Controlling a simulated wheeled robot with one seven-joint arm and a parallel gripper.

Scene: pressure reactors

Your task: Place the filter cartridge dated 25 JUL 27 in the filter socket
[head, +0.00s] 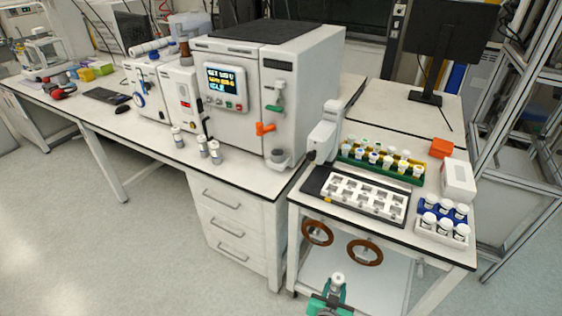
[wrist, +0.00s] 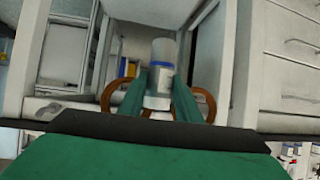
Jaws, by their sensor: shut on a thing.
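My gripper (head: 329,298) is low at the bottom of the head view, in front of the cart. In the wrist view its green fingers (wrist: 160,84) are shut on a pale cylinder with a blue band, a filter cartridge (wrist: 163,52), which stands about upright between them. Its white top (head: 338,278) shows in the head view. No date is readable on it. Three white cartridges stand on the bench by the reactor: left (head: 177,137), middle (head: 203,146) and right (head: 215,153). A round grey cup (head: 279,159) at the reactor's front right may be the filter socket.
The cart (head: 440,251) holds a white slotted rack (head: 345,205), a green vial rack (head: 384,170) and a tray of white-capped jars (head: 450,232). Brown rings (head: 365,252) hang below its top. Drawers (head: 232,225) stand left of it. The floor at left is clear.

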